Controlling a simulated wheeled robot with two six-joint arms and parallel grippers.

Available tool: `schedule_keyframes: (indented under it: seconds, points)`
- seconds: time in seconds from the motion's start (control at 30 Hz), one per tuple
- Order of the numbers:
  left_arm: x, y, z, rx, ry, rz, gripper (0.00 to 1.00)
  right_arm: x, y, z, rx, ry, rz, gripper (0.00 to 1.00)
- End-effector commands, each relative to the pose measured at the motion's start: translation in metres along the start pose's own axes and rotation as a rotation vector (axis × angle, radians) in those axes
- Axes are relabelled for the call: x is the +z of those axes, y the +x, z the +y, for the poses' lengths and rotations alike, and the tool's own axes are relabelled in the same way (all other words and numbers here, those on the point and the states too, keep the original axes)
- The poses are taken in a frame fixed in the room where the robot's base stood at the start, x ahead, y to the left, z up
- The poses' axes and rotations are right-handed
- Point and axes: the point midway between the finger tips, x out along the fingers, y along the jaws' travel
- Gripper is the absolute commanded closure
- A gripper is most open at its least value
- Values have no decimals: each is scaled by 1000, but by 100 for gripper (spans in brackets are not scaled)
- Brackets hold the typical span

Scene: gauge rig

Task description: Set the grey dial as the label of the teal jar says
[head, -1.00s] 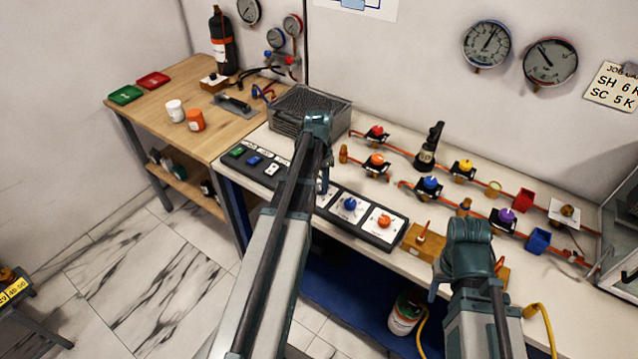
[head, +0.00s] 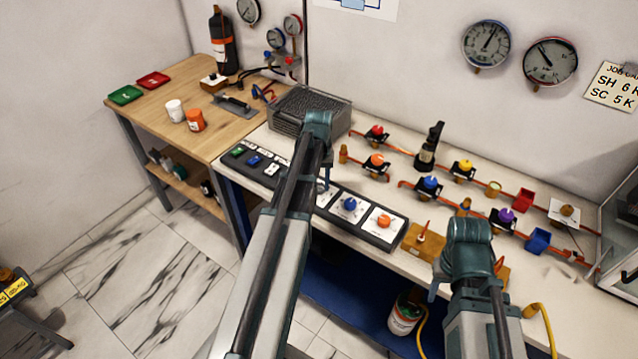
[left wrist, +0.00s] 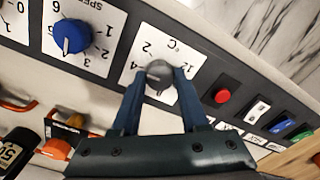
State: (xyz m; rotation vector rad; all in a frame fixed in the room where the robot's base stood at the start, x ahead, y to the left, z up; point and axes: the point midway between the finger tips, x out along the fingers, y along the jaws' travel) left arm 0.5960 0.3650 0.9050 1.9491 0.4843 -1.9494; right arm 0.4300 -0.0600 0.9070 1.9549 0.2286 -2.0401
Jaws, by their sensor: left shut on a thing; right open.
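The grey dial (left wrist: 158,70) sits on a white plate (left wrist: 146,46) marked °C, with numbers including 2, 4 and 12, upside down in the left wrist view. My left gripper (left wrist: 160,80) is shut on the dial, one blue finger on each side. A mark shows on the dial's lower part, but its exact reading is too small to tell. In the head view my left gripper (head: 324,180) is over the panel and hides the dial. My right gripper (head: 468,280) is open above the bench's front edge. I cannot make out a teal jar or its label.
A blue dial (head: 350,204) and an orange dial (head: 384,221) share the panel. A red button (left wrist: 222,96) and several switches lie beyond the grey dial. Pipes with coloured valves fill the bench behind. A white jar (head: 174,111) and an orange jar (head: 195,120) stand on the wooden table.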

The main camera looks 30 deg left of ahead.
Motion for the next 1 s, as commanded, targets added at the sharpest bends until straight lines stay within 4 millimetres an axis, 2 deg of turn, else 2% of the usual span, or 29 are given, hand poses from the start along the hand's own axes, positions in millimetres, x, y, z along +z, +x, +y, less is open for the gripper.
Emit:
schedule_keyframes:
  seconds: [0.3, 0.87, 0.9, 1.0]
  points:
    - [0, 0, 0, 0, -120, 0, 100, 0, 0, 0, 0, 0, 0, 50]
    - [0, 0, 0, 0, -147, 0, 100, 0, 0, 0, 0, 0, 0, 50]
    - [0, 0, 0, 0, -147, 0, 53, 0, 0, 0, 0, 0, 0, 50]
    - [0, 0, 0, 0, -146, 0, 35, 0, 0, 0, 0, 0, 0, 50]
